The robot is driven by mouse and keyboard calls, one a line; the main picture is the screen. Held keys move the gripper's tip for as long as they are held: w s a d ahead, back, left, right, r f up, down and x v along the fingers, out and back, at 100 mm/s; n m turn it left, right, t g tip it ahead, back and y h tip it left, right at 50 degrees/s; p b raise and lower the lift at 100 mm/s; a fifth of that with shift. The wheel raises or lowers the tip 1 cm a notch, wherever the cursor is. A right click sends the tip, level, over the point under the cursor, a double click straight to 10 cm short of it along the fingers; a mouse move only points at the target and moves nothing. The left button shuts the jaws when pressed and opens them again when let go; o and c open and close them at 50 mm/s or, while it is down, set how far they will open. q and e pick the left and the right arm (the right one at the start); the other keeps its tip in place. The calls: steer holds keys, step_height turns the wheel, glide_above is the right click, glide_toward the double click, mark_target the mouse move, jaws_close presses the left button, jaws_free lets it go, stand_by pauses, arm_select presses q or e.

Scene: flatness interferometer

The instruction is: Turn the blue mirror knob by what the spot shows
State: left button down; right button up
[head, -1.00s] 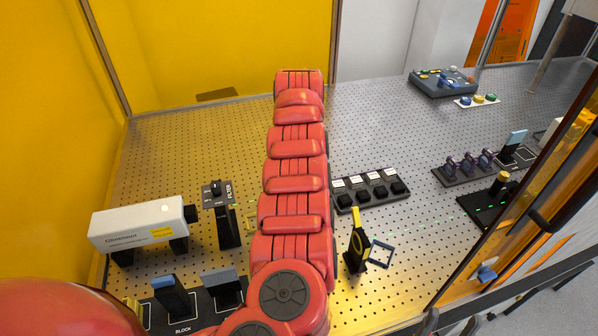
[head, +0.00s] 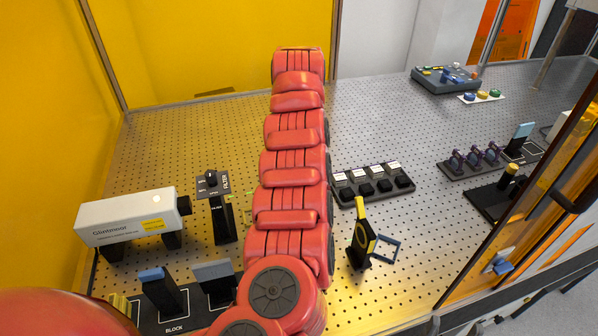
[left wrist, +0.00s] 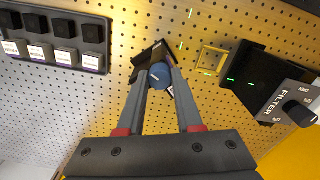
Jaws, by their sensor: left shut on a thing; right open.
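The blue mirror knob (left wrist: 157,77) shows in the left wrist view, with a pale line on its face, on a dark mount (left wrist: 150,55). My left gripper (left wrist: 161,85) is shut on this knob, one grey finger on each side. In the head view my red arm covers the middle of the table and hides the left gripper and the knob. Small green light marks lie near the filter unit (left wrist: 298,103). I see no clear readout spot.
A white laser box (head: 125,218) and the block stand (head: 165,290) are at left. The door frame (head: 545,180) borders the right.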

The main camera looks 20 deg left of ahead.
arm_select(q)
steer(key=shift+n, duration=0.3)
steer(key=c, duration=0.6)
jaws_free()
steer(key=shift+r, duration=0.1)
steer(key=shift+r, duration=0.5)
step_height(320, 180, up, 3)
steer(key=shift+f, duration=0.15)
step_height(320, 180, up, 14)
steer(key=p, duration=1.4)
steer(key=shift+f, duration=0.15)
steer(key=shift+f, duration=0.1)
